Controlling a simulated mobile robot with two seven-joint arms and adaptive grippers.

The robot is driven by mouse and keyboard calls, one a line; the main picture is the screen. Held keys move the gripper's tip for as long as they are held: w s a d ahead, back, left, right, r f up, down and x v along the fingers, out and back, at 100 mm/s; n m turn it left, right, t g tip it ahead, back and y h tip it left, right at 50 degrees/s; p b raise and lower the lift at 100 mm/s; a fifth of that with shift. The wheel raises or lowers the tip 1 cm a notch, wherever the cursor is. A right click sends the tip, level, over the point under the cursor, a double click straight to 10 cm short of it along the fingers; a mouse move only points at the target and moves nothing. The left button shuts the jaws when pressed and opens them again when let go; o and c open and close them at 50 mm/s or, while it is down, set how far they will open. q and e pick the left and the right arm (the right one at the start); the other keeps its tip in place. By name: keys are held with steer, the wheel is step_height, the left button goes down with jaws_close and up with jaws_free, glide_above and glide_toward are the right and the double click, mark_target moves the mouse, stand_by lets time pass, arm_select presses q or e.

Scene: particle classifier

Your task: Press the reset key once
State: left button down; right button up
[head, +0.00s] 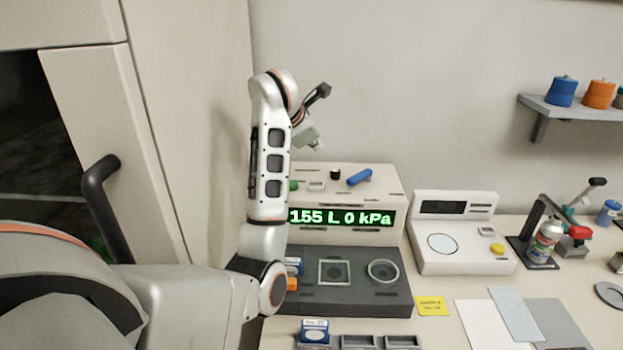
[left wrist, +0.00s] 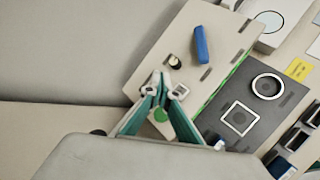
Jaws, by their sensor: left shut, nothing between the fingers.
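A pale instrument (head: 345,234) shows "155 L 0 kPa" in green on its front. On its top are a green button (head: 294,185), a pale square key (head: 316,186), a black knob (head: 335,174) and a blue lever (head: 359,177). No label tells me which is the reset key. My left gripper (head: 314,143) is shut and empty, above and behind the instrument's left part. In the left wrist view the green button (left wrist: 160,115) shows between the teal fingers, and the square key (left wrist: 181,91) lies beside the fingertips. Contact cannot be judged. My right gripper is out of view.
A dark platform (head: 330,303) with a square frame and a ring lies in front of the instrument. A white scale-like device (head: 460,255) stands to the right, near a yellow note (head: 432,305). A cabinet (head: 155,190) with a black handle (head: 98,195) is at the left.

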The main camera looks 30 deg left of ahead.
arm_select(q)
steer(key=shift+w+a, duration=0.15)
steer(key=shift+w, duration=0.1)
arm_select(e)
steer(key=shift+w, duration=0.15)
arm_select(q)
steer(key=shift+s+r, duration=0.1)
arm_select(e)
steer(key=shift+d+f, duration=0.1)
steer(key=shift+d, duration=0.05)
arm_select(q)
steer(key=b, duration=0.2)
glide_above(315, 185)
step_height(315, 185, down, 8)
steer(key=shift+s+r, duration=0.1)
steer(key=shift+f, duration=0.55)
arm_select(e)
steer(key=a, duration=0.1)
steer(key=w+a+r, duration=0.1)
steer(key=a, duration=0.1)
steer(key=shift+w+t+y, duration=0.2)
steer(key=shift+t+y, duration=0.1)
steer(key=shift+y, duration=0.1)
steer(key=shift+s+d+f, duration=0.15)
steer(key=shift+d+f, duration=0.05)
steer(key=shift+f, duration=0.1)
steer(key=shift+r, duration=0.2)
